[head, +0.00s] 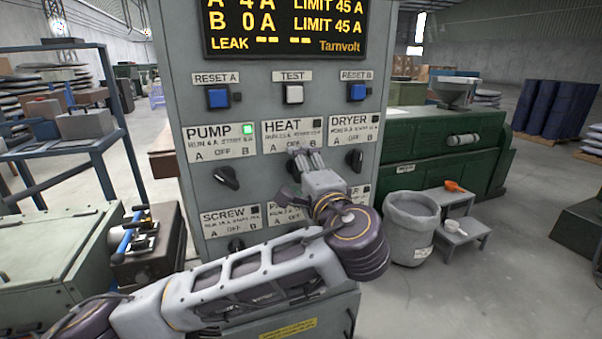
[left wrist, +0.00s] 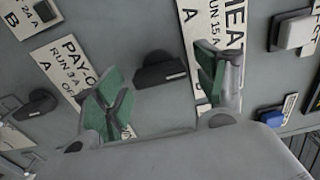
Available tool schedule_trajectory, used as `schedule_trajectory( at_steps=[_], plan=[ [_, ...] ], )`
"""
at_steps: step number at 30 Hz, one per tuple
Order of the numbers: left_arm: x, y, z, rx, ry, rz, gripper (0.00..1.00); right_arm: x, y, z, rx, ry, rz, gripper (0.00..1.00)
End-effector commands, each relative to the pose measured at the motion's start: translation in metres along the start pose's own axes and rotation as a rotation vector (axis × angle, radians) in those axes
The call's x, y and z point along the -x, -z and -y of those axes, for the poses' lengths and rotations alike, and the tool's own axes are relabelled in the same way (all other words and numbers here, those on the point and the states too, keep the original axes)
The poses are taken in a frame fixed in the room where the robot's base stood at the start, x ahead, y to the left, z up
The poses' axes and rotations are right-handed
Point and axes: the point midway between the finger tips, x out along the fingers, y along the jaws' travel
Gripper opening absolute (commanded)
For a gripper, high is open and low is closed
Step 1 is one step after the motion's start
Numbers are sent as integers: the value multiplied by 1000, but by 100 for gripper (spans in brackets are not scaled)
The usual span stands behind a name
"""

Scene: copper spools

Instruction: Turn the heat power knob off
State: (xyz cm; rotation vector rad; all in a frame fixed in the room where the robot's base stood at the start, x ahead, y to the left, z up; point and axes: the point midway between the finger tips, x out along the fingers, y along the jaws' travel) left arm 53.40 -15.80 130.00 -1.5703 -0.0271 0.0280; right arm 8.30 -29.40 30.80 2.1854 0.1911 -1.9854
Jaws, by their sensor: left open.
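The heat power knob (head: 292,171) is a black knob below the HEAT label (head: 290,136) on the grey panel, partly covered by my left gripper in the head view. My left gripper (head: 306,160) is open in front of the panel. In the left wrist view its green-padded fingers (left wrist: 160,95) stand on either side of the knob, with gaps to both. The HEAT lamp (head: 317,123) is dark. My right gripper is not in view.
The pump knob (head: 225,178) and dryer knob (head: 354,160) flank the heat knob. Reset and TEST buttons (head: 293,94) sit above, and the SCREW knob (head: 236,245) below. The pump lamp is green. A grey bin (head: 412,235) stands right of the panel.

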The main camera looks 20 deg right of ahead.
Motion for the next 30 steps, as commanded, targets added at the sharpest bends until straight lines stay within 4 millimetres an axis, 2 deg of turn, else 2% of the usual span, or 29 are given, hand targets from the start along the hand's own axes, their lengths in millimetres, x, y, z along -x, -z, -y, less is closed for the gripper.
schedule_trajectory(
  at_steps=[8, 22, 30],
  plan=[
    [22, 1, 0, 1, 0, -4, 71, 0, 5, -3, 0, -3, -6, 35],
    [91, 1, -1, 1, -3, -3, 71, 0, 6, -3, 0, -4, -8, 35],
    [103, 2, -2, -1, -2, -6, 71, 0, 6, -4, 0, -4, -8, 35]
  ],
)
